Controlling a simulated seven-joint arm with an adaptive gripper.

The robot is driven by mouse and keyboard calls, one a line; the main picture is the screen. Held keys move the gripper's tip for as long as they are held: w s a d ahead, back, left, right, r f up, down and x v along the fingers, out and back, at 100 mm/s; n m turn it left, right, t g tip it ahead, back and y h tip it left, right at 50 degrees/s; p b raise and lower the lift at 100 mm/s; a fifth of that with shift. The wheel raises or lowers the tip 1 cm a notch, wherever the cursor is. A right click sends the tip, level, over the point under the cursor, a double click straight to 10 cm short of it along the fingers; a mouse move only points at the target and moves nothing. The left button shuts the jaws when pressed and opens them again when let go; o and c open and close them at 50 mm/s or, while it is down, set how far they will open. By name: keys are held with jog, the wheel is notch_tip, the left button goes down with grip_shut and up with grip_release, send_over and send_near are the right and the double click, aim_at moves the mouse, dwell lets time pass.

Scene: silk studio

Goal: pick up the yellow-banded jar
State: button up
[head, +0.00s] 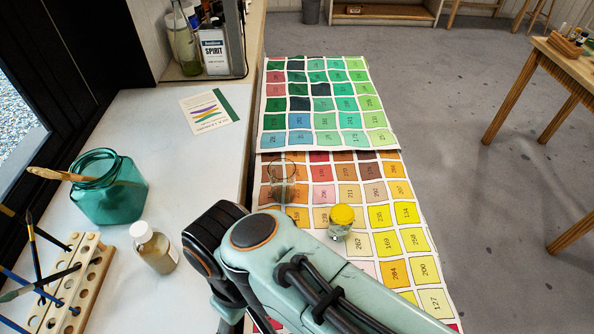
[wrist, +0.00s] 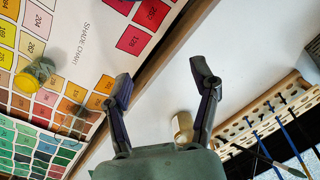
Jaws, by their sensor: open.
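A small clear glass jar with a yellow top (head: 341,218) stands on the shade chart, just beyond my arm in the head view. In the wrist view the yellow-topped jar (wrist: 27,80) is at the far left, well outside the fingers. My gripper (wrist: 162,82) is open and empty, its fingers spread over the chart's edge and the white bench. My arm shows in the head view, but the fingers are not clearly visible there.
A clear empty glass (head: 283,185) stands on the shade chart (head: 416,240) near the jar. On the white bench (head: 165,150) are a cream-capped bottle (head: 153,247), a teal jar (head: 108,190) and a wooden brush rack (head: 75,285). The bottle also shows by the right finger (wrist: 183,128).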

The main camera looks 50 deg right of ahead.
jog(key=o, duration=0.6)
